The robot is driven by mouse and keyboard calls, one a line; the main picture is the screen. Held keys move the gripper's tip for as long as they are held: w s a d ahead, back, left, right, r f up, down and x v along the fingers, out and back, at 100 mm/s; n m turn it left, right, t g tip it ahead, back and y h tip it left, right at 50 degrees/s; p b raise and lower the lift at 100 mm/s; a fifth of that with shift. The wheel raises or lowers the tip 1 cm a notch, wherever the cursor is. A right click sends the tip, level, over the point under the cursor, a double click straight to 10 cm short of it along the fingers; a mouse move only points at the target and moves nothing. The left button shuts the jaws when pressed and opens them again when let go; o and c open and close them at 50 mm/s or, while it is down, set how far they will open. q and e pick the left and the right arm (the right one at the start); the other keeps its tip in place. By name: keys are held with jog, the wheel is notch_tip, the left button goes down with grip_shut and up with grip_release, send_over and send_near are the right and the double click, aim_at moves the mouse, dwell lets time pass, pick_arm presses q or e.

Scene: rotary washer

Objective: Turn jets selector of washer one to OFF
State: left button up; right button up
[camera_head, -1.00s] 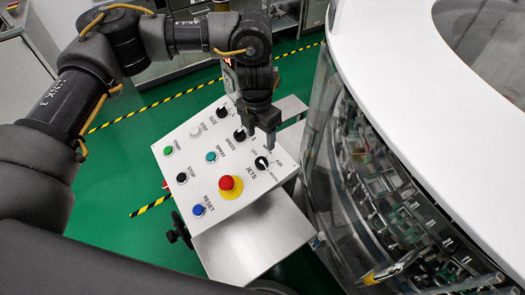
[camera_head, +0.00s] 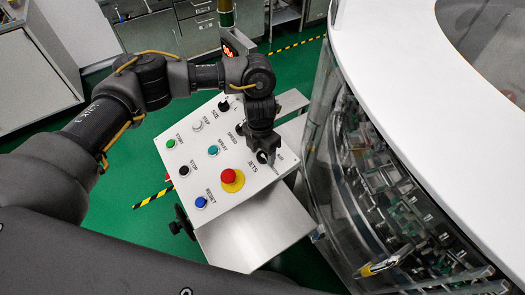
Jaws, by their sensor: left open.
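The jets selector (camera_head: 262,157) is a small black knob on the upper right part of the white control panel (camera_head: 225,171) of the washer. My left gripper (camera_head: 267,160) is open, points down, and its fingertips are right at the jets selector. The gripper covers much of the knob and some of its markings, so I cannot tell which position the knob points to. Whether the fingers touch the knob is not clear. My right gripper is not in view.
A red emergency button (camera_head: 229,177) stands just left of and below the selector. The panel also bears a green button (camera_head: 171,143), a teal button (camera_head: 213,150), a blue button (camera_head: 201,202) and black knobs. The washer's glass drum (camera_head: 350,160) stands close on the right.

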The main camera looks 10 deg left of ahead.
pick_arm(q)
jog(key=c, duration=1)
